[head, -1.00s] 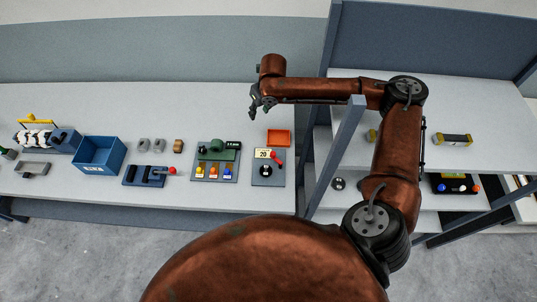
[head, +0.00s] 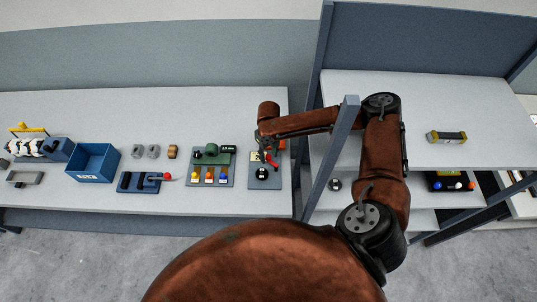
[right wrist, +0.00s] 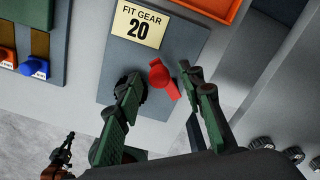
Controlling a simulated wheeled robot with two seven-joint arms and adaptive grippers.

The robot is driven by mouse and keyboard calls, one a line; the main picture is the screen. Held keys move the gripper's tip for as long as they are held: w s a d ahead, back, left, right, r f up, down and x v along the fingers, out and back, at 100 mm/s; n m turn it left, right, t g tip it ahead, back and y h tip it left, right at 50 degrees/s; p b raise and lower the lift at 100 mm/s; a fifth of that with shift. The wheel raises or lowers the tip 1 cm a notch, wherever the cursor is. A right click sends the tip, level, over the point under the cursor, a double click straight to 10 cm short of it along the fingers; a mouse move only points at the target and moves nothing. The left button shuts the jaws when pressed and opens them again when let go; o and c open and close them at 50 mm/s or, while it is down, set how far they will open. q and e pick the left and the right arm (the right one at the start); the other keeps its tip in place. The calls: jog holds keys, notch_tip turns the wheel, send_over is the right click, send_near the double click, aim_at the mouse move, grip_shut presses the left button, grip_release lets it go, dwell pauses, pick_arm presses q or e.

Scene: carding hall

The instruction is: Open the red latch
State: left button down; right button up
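The red latch (right wrist: 160,76) is a small red lever with a round hub on a grey panel (right wrist: 185,42), beside a card reading "FIT GEAR 20" (right wrist: 139,25). The latch also shows in the head view (head: 272,161), partly covered by my right gripper (head: 263,149). In the right wrist view my right gripper (right wrist: 158,78) is open, its green-padded fingers on either side of the latch; I cannot tell whether they touch it. Its left finger overlaps a black round knob (right wrist: 122,82). A dark, copper-ended part at the lower left, apparently my left gripper (right wrist: 62,150), hangs low; its fingers are unclear.
An orange tray (right wrist: 215,8) lies just behind the panel. A grey rack post (head: 335,150) rises close on the right.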

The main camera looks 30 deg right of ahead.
jog(key=shift+c, duration=0.6)
grip_shut()
jog(key=shift+d+r+m+p, duration=0.1)
jog(key=shift+m+p, duration=0.2)
jog(key=shift+p, duration=0.25)
jog(key=m+p, duration=0.1)
jog(key=p, duration=0.1)
jog(key=d+m+p, duration=0.1)
jog(key=m+p, duration=0.1)
jog(key=d+m+p, duration=0.1)
jog(key=m+p, duration=0.1)
jog(key=shift+r, duration=0.1)
jog(key=shift+s+d+m+p, duration=0.1)
jog(key=shift+d+m+p, duration=0.3)
jog(key=shift+m+p, duration=0.55)
jog(key=shift+d+m+p, duration=0.35)
jog(key=shift+m+p, duration=0.3)
jog(key=shift+m, duration=0.6)
jog(key=shift+o, duration=0.6)
grip_release()
jog(key=shift+s+f, duration=0.1)
jog(key=shift+f, duration=0.1)
